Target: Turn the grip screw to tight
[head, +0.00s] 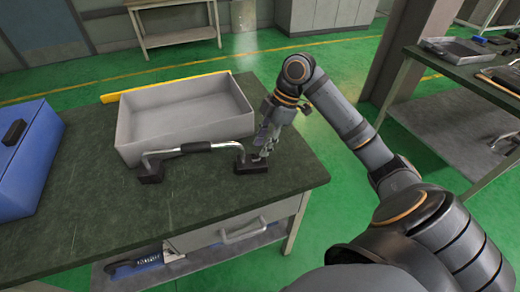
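A curved metal tube with a black grip (210,147) stands on the dark green worktop (200,205), in front of the grey tray. Its ends sit in a left black block (150,174) and a right black block (248,165). My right gripper (264,153) points down close beside the right block. Whether it touches the block or holds anything is too small to tell. I cannot make out the grip screw; it may be hidden at the gripper. My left gripper is not in view.
An open grey tray (128,125) lies behind the tube, with a yellow bar (165,87) along its back. A blue case (35,165) stands at the left. The front of the worktop is clear. Another workbench (470,72) stands at the right.

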